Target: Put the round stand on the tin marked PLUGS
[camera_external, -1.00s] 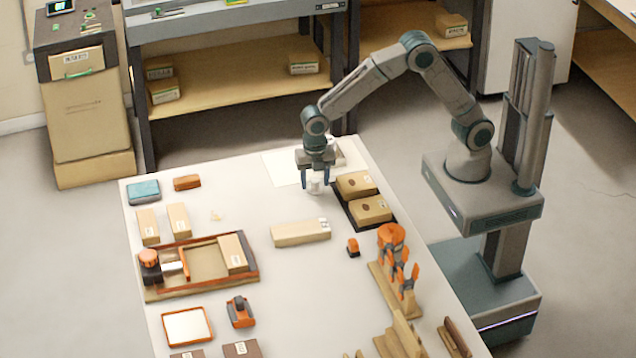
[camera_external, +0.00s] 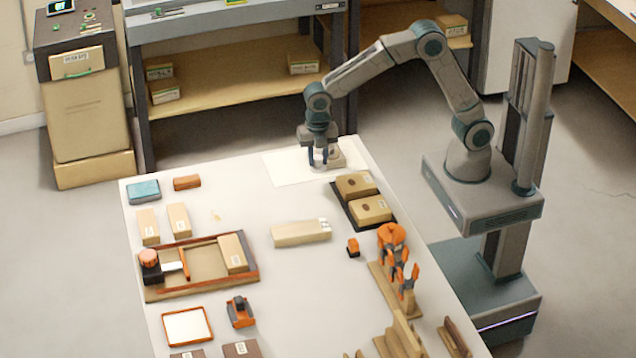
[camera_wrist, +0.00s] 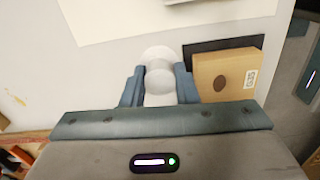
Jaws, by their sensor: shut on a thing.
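My gripper (camera_external: 319,164) is over the far end of the bench, at the near edge of a pale sheet. In the wrist view its blue fingers (camera_wrist: 158,86) are closed on a white round-topped piece (camera_wrist: 159,75) with a narrower waist, which looks like the round stand. In the external view this piece is mostly hidden by the fingers. Two tan boxes (camera_external: 355,185) (camera_external: 370,209) with dark oval marks sit on a dark tray to the right. One box shows in the wrist view (camera_wrist: 226,75). I cannot read PLUGS on any label.
A pale sheet (camera_external: 285,168) lies at the far end, with a grey thing (camera_external: 352,157) behind the gripper. Two upright tan boxes (camera_external: 148,227) (camera_external: 179,219) stand left. Mid-bench is fairly clear.

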